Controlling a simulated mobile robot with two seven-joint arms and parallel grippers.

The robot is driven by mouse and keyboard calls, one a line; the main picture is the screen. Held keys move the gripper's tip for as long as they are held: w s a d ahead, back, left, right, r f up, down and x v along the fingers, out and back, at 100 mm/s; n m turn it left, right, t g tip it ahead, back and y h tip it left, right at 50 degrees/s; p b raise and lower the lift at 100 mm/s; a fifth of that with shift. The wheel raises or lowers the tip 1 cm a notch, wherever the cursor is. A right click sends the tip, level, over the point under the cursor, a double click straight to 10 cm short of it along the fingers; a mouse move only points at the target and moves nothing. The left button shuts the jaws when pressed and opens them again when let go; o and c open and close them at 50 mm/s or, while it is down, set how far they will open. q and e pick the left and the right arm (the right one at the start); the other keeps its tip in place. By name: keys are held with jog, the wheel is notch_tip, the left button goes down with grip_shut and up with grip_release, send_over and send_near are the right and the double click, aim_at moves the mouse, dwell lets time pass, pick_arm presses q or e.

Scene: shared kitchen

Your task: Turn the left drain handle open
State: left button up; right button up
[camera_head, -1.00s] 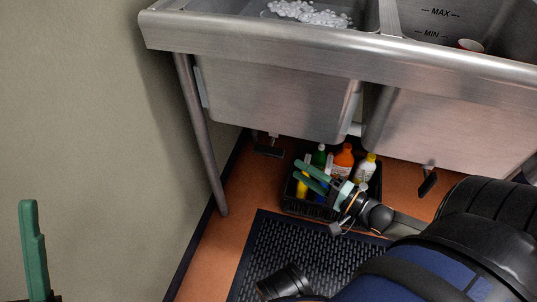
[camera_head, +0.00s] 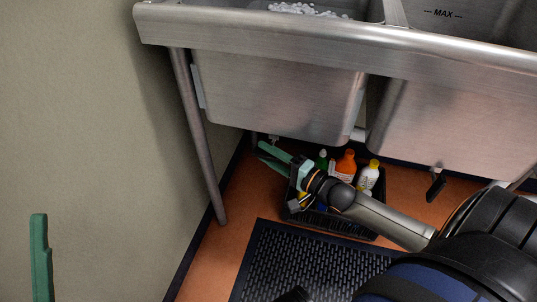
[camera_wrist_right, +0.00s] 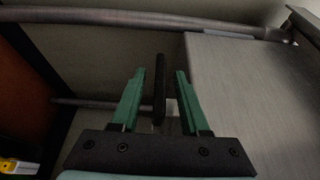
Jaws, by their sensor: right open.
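The left drain handle (camera_wrist_right: 159,92) is a dark flat bar under the left sink basin (camera_head: 275,95). In the right wrist view it stands between the two green fingers of my right gripper (camera_wrist_right: 160,75), with a gap on each side. The gripper is open. In the head view my right gripper (camera_head: 266,155) is at that spot below the left basin and hides most of the handle. The right drain handle (camera_head: 436,187) hangs dark under the right basin. Of my left gripper (camera_head: 40,257) only one green finger shows, at the lower left.
A black crate (camera_head: 342,226) with several bottles stands on the floor beneath my right wrist. A steel sink leg (camera_head: 198,135) stands just left of my right gripper, near the wall. A black mat (camera_head: 305,262) lies in front.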

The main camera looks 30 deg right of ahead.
jog(key=shift+c, duration=0.2)
grip_shut()
dwell(0.3)
